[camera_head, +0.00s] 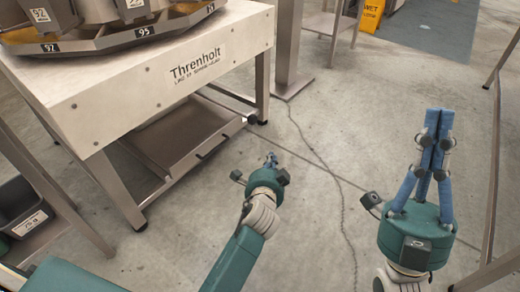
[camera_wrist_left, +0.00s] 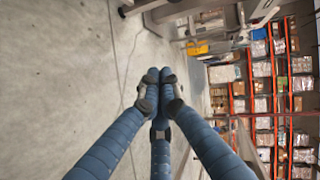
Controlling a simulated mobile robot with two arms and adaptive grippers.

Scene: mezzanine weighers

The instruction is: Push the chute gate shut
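A weighing machine (camera_head: 150,65) labelled Threnholt stands at the upper left in the head view. I cannot tell for sure which part is the chute gate. My left gripper (camera_head: 271,160) is below and right of the knob, apart from it. In the left wrist view the fingers of my left gripper (camera_wrist_left: 153,76) meet with nothing between them. My right gripper (camera_head: 438,115) points up at the right, fingers together and empty.
A grey metal post (camera_head: 287,45) stands behind the machine. A black bin (camera_head: 20,208) sits at the far left. A yellow wet-floor sign (camera_head: 371,14) stands at the back. Steel legs (camera_head: 492,160) rise at the right.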

